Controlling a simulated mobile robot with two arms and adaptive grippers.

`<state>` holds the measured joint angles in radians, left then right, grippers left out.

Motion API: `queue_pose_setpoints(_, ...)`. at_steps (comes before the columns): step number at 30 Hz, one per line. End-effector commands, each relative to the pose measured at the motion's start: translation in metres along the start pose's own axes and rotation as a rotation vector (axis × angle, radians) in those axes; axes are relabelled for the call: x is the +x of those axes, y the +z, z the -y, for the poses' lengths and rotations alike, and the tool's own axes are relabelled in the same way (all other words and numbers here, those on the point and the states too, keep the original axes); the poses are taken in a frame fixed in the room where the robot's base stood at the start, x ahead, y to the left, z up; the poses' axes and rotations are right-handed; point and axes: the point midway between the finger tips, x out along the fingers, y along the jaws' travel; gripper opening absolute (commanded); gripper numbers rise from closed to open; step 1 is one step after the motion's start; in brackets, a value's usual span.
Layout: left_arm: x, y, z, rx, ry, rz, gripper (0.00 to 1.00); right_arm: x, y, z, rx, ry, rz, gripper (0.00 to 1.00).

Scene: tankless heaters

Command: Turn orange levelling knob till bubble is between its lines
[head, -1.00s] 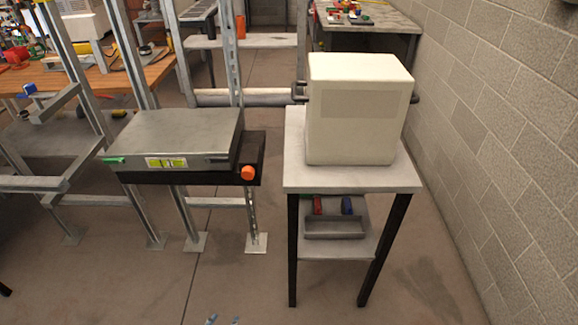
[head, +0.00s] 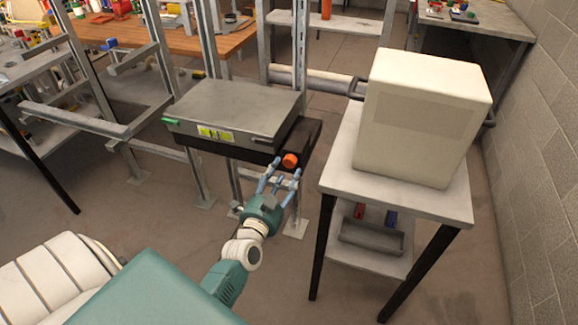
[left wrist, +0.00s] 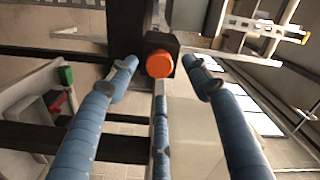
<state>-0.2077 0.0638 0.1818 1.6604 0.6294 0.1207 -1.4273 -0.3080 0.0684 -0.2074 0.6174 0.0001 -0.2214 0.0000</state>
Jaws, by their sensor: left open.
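The orange levelling knob (head: 290,160) sticks out at the front right corner of the dark bracket under a grey box. A yellow-green bubble level (head: 215,133) is on the box's front face; the bubble itself is too small to read. My left gripper (head: 279,178) is open just below and in front of the knob, not closed on it. In the left wrist view the orange knob (left wrist: 160,63) lies ahead, between the spread blue fingers (left wrist: 163,80). My right gripper is not in view.
The grey box (head: 235,108) sits on a metal frame. To its right, a cream cabinet (head: 415,125) stands on a small table (head: 345,180) with a grey tray (head: 370,238) on its lower shelf. A green tab (head: 171,121) marks the box's left end.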

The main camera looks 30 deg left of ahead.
Motion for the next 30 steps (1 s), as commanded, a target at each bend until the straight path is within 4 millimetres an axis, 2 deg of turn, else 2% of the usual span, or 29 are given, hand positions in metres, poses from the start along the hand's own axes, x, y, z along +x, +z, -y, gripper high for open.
queue_pose_setpoints(3, 0.019, 0.0, 0.0, 0.0, 0.0, -0.001, 0.49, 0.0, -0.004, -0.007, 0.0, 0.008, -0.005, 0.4)
queue_pose_setpoints(7, 0.031, 0.0, 0.0, -0.001, 0.001, 0.0, 0.49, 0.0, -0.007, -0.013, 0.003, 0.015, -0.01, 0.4)
queue_pose_setpoints(17, 0.035, 0.0, -0.001, 0.0, 0.001, 0.0, 0.49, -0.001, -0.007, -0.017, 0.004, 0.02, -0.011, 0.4)
queue_pose_setpoints(18, 0.035, 0.0, -0.001, 0.0, 0.001, 0.0, 0.47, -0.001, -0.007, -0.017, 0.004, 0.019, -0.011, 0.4)
queue_pose_setpoints(20, 0.035, 0.0, -0.001, 0.0, 0.001, 0.0, 0.35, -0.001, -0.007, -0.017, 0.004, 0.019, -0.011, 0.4)
queue_pose_setpoints(24, 0.035, 0.0, 0.0, -0.001, 0.001, 0.0, 0.08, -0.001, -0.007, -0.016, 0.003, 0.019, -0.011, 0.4)
queue_pose_setpoints(25, 0.035, 0.0, 0.0, -0.001, 0.001, 0.0, 0.05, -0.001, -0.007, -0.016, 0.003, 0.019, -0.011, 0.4)
queue_pose_setpoints(30, 0.035, -0.001, 0.0, -0.004, 0.001, -0.001, 0.04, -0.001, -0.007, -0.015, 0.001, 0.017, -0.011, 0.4)
